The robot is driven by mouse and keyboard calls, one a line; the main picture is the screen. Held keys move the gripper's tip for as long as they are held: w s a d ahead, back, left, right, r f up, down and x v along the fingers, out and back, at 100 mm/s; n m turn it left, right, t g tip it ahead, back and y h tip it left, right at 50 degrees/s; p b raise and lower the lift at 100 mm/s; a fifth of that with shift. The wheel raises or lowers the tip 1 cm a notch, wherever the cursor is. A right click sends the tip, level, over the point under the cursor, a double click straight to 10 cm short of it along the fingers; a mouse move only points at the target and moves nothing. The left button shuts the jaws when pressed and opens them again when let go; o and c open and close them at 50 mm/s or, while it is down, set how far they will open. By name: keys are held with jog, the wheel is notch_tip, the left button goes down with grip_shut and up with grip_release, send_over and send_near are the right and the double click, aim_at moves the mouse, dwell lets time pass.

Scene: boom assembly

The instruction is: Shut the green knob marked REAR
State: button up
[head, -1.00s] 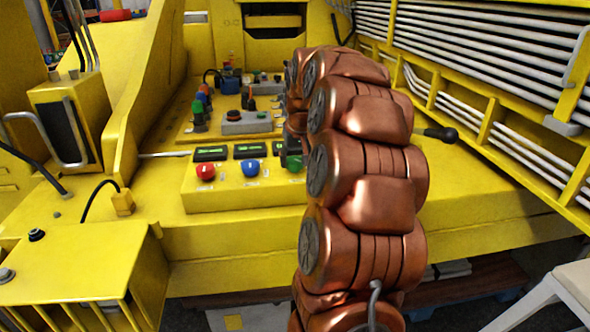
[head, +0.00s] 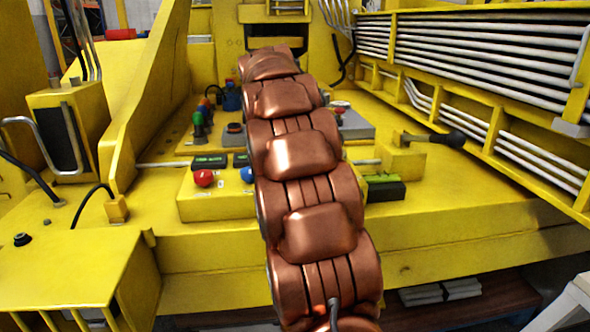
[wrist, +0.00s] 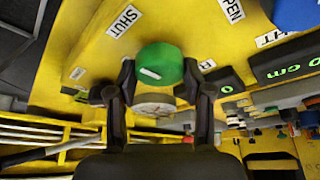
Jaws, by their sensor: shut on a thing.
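The green knob (wrist: 158,62) is round, with a short white line on its face. In the wrist view it sits between the two fingers of my gripper (wrist: 159,78), which is shut on it. I cannot read a REAR mark. In the head view my copper arm hides both the green knob and my gripper.
A display (wrist: 285,66) shows in the wrist view. A black-handled lever (head: 447,138) is at right, before white pipes (head: 475,55).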

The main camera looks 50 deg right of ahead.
jog(key=shift+m, duration=0.5)
jog(key=o, duration=1.2)
jog(key=shift+c, duration=0.2)
jog(key=w+v, duration=0.1)
jog(key=v, duration=1)
jog(key=shift+s+a+r, duration=0.2)
jog(key=shift+s+r, duration=0.05)
jog(key=shift+r, duration=0.05)
jog(key=shift+r, duration=0.1)
